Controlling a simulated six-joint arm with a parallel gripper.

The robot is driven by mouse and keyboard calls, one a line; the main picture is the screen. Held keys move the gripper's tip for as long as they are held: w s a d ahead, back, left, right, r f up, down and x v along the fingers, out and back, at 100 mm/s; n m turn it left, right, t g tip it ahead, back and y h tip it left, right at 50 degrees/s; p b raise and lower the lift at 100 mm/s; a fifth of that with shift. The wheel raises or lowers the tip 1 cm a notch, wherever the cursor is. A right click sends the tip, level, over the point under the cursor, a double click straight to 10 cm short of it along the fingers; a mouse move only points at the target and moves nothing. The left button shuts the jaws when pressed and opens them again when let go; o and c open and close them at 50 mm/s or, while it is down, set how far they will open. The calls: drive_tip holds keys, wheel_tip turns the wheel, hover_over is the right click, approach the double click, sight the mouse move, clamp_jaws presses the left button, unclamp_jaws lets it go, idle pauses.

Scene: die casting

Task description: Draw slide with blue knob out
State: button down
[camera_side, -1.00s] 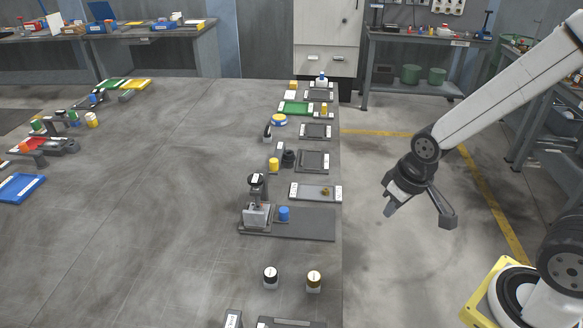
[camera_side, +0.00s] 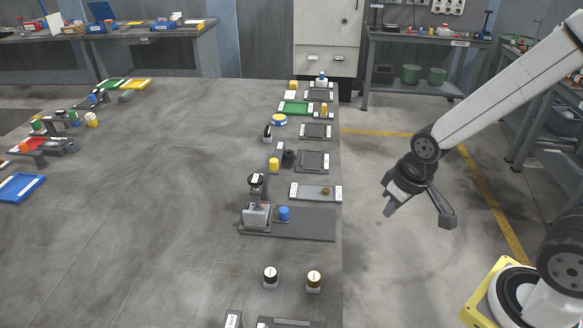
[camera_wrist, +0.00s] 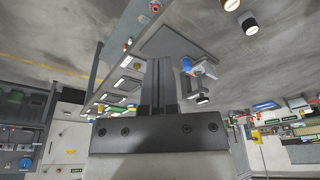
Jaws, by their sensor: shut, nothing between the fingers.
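The blue knob (camera_side: 284,213) stands upright beside the grey block of a small press-like fixture (camera_side: 257,214). Both sit on a dark flat base plate (camera_side: 315,224) near the table's right edge. Any slide under the knob is too small to make out. My gripper (camera_side: 389,210) is off the table's right edge, in the air and well apart from the knob. In the wrist view my gripper (camera_wrist: 159,62) has its fingers together and empty. The blue knob (camera_wrist: 187,64) shows beyond the fingers, to their right, next to the fixture.
The table's middle (camera_side: 170,200) is clear.

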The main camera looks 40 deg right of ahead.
idle(0.4)
drive_tip(key=c, duration=0.8)
unclamp_jaws()
drive_tip(key=shift+w, duration=0.1)
drive_tip(key=o, duration=0.4)
drive_tip(key=shift+w, duration=0.2)
drive_tip(key=shift+o, duration=0.4)
drive_tip(key=w+a+f+n, duration=0.1)
drive_tip(key=w, duration=0.6)
drive_tip(key=w+a+f+n+g, duration=0.1)
drive_tip(key=w+n, duration=0.1)
drive_tip(key=w, duration=0.5)
drive_tip(key=n+g, duration=0.2)
drive_tip(key=n, duration=0.2)
hover_over(283, 209)
drive_tip(key=f, duration=0.8)
drive_tip(key=shift+s+d+f, duration=0.1)
drive_tip(key=shift+s+d, duration=0.05)
drive_tip(key=shift+s, duration=0.25)
drive_tip(key=shift+w+f, duration=0.3)
drive_tip(key=shift+f, duration=0.1)
drive_tip(key=shift+f, duration=3.8)
